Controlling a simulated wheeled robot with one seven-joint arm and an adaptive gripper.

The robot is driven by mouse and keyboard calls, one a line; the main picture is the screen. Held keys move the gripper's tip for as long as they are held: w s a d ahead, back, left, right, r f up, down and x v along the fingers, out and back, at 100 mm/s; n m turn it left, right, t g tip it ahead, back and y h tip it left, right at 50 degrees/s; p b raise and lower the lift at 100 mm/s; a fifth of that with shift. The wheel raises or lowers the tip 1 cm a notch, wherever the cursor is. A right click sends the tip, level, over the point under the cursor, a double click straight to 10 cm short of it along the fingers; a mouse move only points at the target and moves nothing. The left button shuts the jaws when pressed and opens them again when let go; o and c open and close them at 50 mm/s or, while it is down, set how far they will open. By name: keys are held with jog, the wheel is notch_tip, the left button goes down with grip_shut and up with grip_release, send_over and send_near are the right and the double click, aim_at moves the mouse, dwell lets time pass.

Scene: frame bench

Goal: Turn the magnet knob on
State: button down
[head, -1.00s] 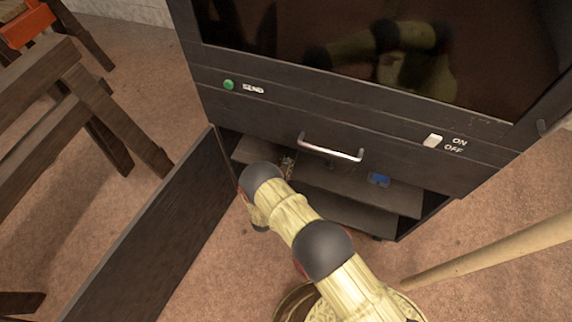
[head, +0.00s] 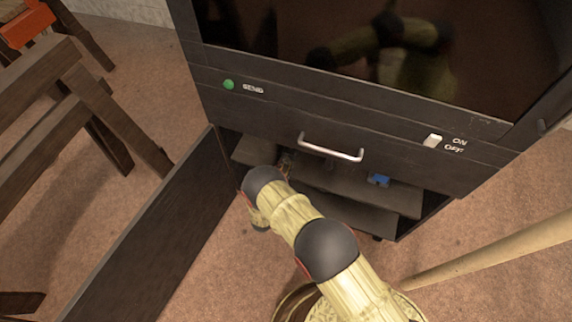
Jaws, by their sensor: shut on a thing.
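I cannot make out a magnet knob in the head view. My arm reaches from the bottom toward the open lower compartment of a dark cabinet (head: 375,128), and its far end is hidden behind its own joint. My gripper cannot be made out. A small brownish patterned thing (head: 285,160) shows just past the arm at the shelf; it is too small to tell what it is. A white switch (head: 433,140) marked ON and OFF is on the right of the cabinet's front. A green button (head: 229,85) marked SEND is on the left.
The cabinet door (head: 150,240) stands open at the left. A silver drawer handle (head: 330,147) sticks out above the shelf (head: 345,183), where a small blue thing (head: 379,180) lies. Wooden chairs (head: 85,95) stand left. A pale pole (head: 490,250) slants across the right.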

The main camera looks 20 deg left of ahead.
jog(key=shift+m, duration=0.3)
jog(key=c, duration=1.6)
grip_release()
jog(key=shift+o, duration=0.3)
jog(key=shift+f, duration=0.1)
